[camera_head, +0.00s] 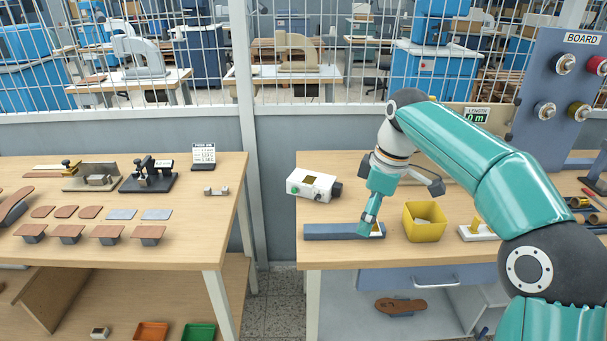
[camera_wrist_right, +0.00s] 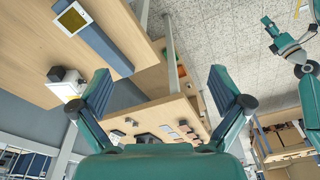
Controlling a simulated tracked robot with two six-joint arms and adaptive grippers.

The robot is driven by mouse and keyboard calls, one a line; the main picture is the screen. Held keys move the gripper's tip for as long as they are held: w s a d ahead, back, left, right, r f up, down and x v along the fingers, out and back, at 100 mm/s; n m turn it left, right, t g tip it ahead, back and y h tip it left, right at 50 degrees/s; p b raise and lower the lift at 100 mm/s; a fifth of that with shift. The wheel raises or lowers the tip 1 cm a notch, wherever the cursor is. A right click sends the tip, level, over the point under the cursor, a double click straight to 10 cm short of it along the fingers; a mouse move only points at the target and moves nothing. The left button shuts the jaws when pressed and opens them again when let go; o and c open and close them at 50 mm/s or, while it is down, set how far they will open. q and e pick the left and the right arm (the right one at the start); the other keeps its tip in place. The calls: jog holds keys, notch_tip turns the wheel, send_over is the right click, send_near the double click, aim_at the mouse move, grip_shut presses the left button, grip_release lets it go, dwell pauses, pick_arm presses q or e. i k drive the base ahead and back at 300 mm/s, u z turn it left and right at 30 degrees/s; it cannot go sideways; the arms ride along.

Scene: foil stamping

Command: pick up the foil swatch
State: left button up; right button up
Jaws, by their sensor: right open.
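The foil swatch (camera_wrist_right: 73,19) is a small gold square on a white pad at one end of a long blue-grey block. It shows at the upper left of the right wrist view, outside my finger gap. In the head view the block (camera_head: 330,231) lies near the front of the right bench, and my right gripper (camera_head: 370,226) hides most of its right end. My right gripper, also in its wrist view (camera_wrist_right: 161,88), is open with nothing between its fingers. My left gripper (camera_wrist_right: 270,28) shows small at the upper right of that view, its jaws unclear.
A white box (camera_head: 314,185) with a green button stands behind the block. A yellow bin (camera_head: 425,222) stands close to the right of my gripper, with a white base (camera_head: 478,233) beyond it. The bench is clear left of the block. A gap separates the two benches.

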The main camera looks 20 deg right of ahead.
aim_at(309, 180)
jog(key=i, duration=1.25)
